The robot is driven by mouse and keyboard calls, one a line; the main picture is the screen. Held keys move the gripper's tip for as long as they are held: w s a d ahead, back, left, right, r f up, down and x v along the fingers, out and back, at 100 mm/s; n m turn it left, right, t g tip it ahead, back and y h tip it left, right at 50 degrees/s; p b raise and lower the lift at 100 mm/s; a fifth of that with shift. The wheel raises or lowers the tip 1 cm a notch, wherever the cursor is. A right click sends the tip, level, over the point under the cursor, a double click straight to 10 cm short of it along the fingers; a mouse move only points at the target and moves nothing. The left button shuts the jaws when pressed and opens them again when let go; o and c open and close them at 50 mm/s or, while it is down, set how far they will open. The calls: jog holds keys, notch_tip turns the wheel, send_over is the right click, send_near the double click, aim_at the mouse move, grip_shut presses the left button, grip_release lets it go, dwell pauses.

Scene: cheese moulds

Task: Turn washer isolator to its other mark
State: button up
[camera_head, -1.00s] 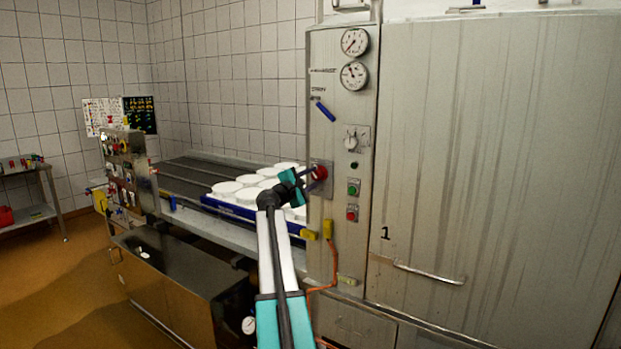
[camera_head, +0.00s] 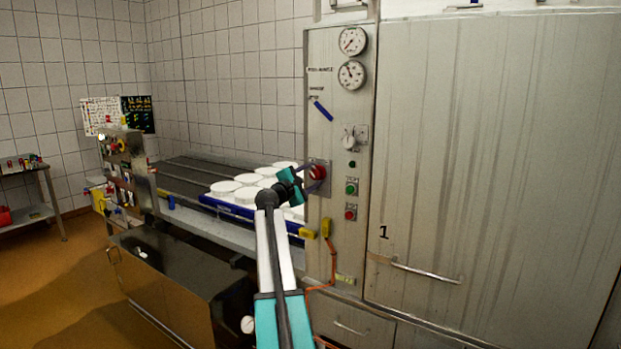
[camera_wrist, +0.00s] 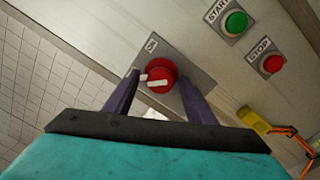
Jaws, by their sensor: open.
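The washer isolator is a red rotary knob (camera_wrist: 160,76) with a white pointer bar, on a grey plate (camera_wrist: 185,78) on the machine's panel. In the wrist view the bar lies roughly level across the picture, pointing left. My gripper (camera_wrist: 160,95) is open, with one purple finger on each side of the knob. I cannot tell whether the fingers touch it. In the head view the knob (camera_head: 317,172) is at the panel's left edge, with my gripper (camera_head: 308,178) right at it. A mark shows on the plate above the knob; another is not visible.
A green start button (camera_wrist: 236,22) and a red stop button (camera_wrist: 271,64) sit close to the right of the knob. A yellow connector (camera_wrist: 252,120) with orange cable is below. White moulds (camera_head: 247,194) stand on the conveyor behind my arm.

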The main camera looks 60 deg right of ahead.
jog(key=a+b, duration=0.3)
jog(key=a, duration=1)
jog(key=shift+a+f, duration=0.3)
jog(key=shift+a, duration=0.1)
